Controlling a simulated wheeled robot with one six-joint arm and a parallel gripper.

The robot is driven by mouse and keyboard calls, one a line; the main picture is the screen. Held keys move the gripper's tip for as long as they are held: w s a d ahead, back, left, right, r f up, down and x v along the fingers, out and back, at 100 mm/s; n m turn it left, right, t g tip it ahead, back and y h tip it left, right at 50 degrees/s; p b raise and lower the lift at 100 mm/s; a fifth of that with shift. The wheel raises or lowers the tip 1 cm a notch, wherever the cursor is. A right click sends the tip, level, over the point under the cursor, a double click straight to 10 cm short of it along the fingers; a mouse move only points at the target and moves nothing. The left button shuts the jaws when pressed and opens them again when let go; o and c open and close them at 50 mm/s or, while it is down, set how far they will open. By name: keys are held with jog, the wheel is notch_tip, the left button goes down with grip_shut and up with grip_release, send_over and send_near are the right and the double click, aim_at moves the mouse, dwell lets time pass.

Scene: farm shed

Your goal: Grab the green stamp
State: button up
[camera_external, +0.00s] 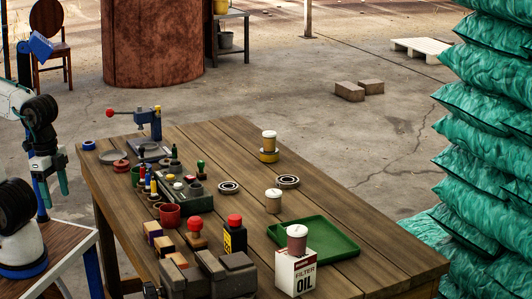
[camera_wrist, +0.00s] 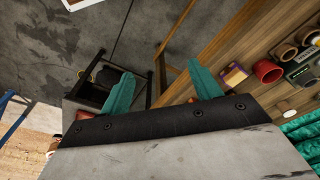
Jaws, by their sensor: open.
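A small upright piece with a green top (camera_external: 200,166) stands among the tools on the wooden table (camera_external: 240,140) in the external view. It looks like the green stamp, but it is small and its lower part is hard to make out. I cannot pick it out in the wrist view. My gripper (camera_external: 52,188) hangs left of the table, apart from it, with teal fingers pointing down. In the wrist view my gripper (camera_wrist: 157,75) is open, with nothing between the fingers.
Near the green-topped piece are a red cup (camera_external: 169,215), a red-knobbed stamp (camera_external: 196,231) and a dark bottle (camera_external: 235,238). A blue press (camera_external: 150,122) stands at the back left. A green tray (camera_external: 337,246) lies at right. The table's far right is mostly clear.

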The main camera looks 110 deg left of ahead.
jog(key=c, duration=0.4)
jog(key=shift+o, duration=0.2)
